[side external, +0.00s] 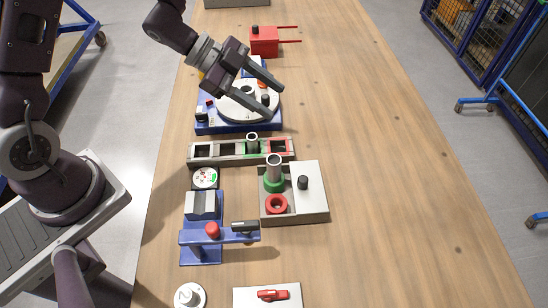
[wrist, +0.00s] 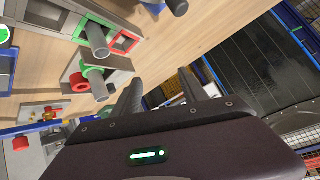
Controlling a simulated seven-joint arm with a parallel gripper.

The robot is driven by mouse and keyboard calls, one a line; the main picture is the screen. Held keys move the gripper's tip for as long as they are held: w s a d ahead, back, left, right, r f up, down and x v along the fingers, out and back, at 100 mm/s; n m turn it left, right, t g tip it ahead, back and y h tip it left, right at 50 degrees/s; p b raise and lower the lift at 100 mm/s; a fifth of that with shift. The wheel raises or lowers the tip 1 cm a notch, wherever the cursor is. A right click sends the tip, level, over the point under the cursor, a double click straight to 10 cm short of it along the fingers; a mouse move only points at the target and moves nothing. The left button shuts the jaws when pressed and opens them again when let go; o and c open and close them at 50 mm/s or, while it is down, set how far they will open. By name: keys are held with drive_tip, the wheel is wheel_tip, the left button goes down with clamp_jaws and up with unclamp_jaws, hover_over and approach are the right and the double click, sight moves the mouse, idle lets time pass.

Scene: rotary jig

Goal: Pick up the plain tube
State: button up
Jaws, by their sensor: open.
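A grey tube (side external: 274,165) stands upright in a green ring on a grey block (side external: 310,208); it also shows in the wrist view (wrist: 98,86). A second grey tube (side external: 252,137) stands in the green-framed slot of a rail (side external: 227,151); it shows in the wrist view too (wrist: 96,40). I cannot tell for certain which is the plain one. My gripper (side external: 276,100) is open and empty, above the white round plate of the blue rotary jig (side external: 240,127), farther up the table than both tubes.
The grey block also carries a red ring (side external: 277,204) and a black knob (side external: 303,182). A blue fixture with a red knob (side external: 212,230) stands left of it. A red box (side external: 264,41) lies beyond the jig. The table's right side is clear.

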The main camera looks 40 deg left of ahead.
sight(274, 166)
drive_tip(key=s+d+f+g+h, duration=0.1)
drive_tip(key=s, duration=0.2)
drive_tip(key=s+d+f+m+g+h, duration=0.1)
drive_tip(key=s+g+h, duration=0.1)
drive_tip(key=s, duration=0.1)
drive_tip(key=s+d+f+m+g+h, duration=0.1)
drive_tip(key=s+g, duration=0.1)
drive_tip(key=s, duration=0.1)
drive_tip(key=shift+d+f+h, duration=0.2)
drive_tip(key=shift+f+h, duration=0.1)
drive_tip(key=shift+g, duration=0.3)
drive_tip(key=x, duration=0.7)
drive_tip(key=shift+a+f, duration=0.1)
drive_tip(key=shift+f, duration=0.05)
clamp_jaws()
